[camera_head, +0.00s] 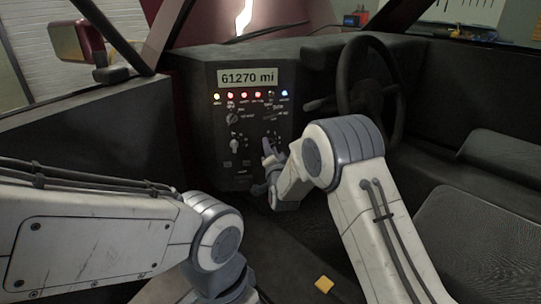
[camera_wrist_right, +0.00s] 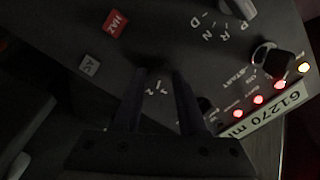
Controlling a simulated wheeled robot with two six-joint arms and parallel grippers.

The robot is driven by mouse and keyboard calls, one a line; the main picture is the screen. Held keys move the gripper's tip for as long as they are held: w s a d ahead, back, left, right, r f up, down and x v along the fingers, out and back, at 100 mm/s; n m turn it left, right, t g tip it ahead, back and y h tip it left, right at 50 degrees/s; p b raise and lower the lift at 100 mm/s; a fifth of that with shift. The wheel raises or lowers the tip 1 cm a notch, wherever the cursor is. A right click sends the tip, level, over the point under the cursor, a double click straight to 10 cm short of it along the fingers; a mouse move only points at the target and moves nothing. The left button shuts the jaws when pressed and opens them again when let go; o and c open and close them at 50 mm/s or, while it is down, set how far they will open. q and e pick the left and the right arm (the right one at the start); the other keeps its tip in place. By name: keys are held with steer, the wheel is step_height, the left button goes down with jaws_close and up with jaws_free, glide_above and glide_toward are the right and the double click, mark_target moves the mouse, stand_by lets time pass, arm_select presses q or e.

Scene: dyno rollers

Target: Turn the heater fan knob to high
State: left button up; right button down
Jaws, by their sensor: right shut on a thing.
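The dashboard panel (camera_head: 205,112) stands ahead in the head view. My right gripper (camera_head: 267,150) is at the lower right of this panel. In the right wrist view, the two dark fingers of this gripper (camera_wrist_right: 158,80) point at the panel and are shut on the heater fan knob. The knob is dark and mostly hidden between the fingertips, so its pointing direction cannot be read. Part of a white number scale (camera_wrist_right: 158,88) shows between the fingers. My left arm shows at the lower left of the head view, but its gripper is out of view.
A mileage display (camera_head: 248,77) and a row of lit lamps (camera_head: 258,96) are above. An ignition knob (camera_wrist_right: 272,58), a red HAZ button (camera_wrist_right: 116,23) and an AC button (camera_wrist_right: 90,66) are nearby. The steering wheel (camera_head: 368,85) is to the right.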

steer(key=shift+m+h+b, duration=0.3)
steer(key=shift+m+b, duration=3)
steer(key=shift+m, duration=0.9)
steer(key=shift+c, duration=2.3)
jaws_free()
